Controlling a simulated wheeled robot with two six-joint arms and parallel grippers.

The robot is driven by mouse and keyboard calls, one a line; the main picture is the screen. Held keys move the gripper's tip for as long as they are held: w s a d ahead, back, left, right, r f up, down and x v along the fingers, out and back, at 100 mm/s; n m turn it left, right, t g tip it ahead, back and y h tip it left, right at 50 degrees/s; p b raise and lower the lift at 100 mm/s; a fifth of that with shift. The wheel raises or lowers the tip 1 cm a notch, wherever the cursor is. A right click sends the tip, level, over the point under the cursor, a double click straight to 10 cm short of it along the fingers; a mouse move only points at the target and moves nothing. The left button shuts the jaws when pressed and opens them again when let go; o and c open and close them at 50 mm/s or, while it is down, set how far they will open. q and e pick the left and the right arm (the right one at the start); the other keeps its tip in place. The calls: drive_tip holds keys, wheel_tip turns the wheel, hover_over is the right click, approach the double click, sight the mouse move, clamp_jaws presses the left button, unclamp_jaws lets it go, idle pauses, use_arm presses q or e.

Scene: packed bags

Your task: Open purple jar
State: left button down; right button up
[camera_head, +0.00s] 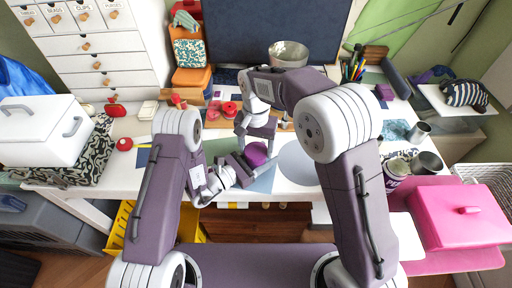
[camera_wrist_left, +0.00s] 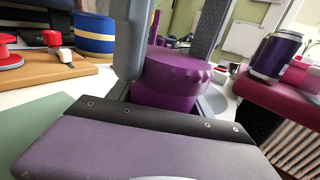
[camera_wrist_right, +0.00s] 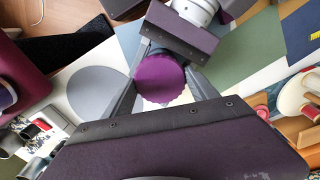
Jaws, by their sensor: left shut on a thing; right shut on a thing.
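The purple jar (camera_head: 256,153) stands on the desk near its front edge, between my two grippers. Its lid (camera_wrist_right: 161,80) has a scalloped rim and sits on the jar in the right wrist view. In the left wrist view the jar body (camera_wrist_left: 165,97) shows below the lid. My left gripper (camera_head: 250,163) comes in from the left and is shut on the jar's body. My right gripper (camera_head: 261,140) reaches down from above and is shut on the lid, with a finger on each side. The jar looks upright.
A grey round mat (camera_head: 298,160) lies right of the jar. Red objects on a wooden board (camera_head: 222,110) stand behind it. A pink box (camera_head: 462,213) and metal cups (camera_head: 427,163) are at the right. A white box (camera_head: 42,130) is at the left.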

drive_tip(key=n, duration=0.6)
drive_tip(key=shift+n, duration=0.4)
drive_tip(key=n, duration=0.9)
drive_tip(key=shift+r+n, duration=0.1)
drive_tip(key=shift+n, duration=0.3)
drive_tip(key=n, duration=1.3)
drive_tip(key=shift+w, duration=0.1)
drive_tip(key=shift+r, duration=0.15)
drive_tip(key=shift+r, duration=1)
